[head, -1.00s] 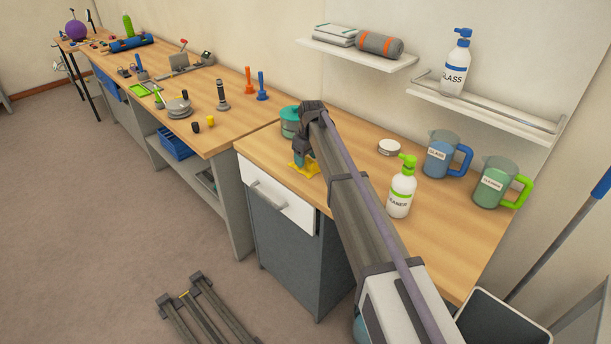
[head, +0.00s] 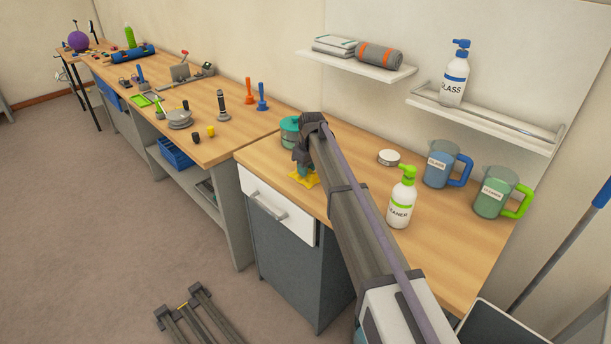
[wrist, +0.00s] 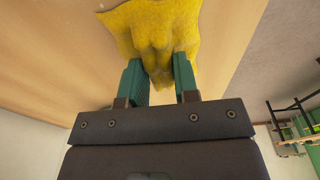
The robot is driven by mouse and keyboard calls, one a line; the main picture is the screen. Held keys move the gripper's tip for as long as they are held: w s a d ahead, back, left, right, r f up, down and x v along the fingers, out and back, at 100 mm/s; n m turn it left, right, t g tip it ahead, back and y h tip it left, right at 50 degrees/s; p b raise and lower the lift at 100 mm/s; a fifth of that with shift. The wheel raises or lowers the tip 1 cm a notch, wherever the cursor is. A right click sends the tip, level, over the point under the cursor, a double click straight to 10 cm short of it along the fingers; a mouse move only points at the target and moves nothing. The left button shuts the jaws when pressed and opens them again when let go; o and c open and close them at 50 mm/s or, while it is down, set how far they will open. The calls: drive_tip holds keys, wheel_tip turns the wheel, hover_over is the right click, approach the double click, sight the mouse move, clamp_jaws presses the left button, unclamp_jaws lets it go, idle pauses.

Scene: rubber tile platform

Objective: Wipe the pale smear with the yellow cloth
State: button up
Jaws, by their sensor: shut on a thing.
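The yellow cloth (head: 302,180) lies bunched on the wooden worktop (head: 262,152) near its front left edge. In the wrist view the cloth (wrist: 150,30) is pinched up in folds between two teal fingers, its spread edges against the wood. My gripper (wrist: 158,75) is shut on the cloth. In the head view my gripper (head: 305,170) is partly hidden behind my arm. The pale smear cannot be made out in either view; the cloth or my arm may hide it.
A teal container (head: 289,130) stands close behind the gripper. A white cleaner bottle (head: 400,203), a round white lid (head: 388,157), a blue jug (head: 438,165) and a green jug (head: 490,193) stand further right. A wall shelf (head: 357,66) hangs above. A white drawer (head: 275,207) is below the front edge.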

drive_tip(key=c, duration=0.3)
wheel_tip(320, 180, up, 7)
drive_tip(key=p, duration=0.7)
drive_tip(key=shift+r, duration=0.1)
drive_tip(key=shift+c, duration=0.2)
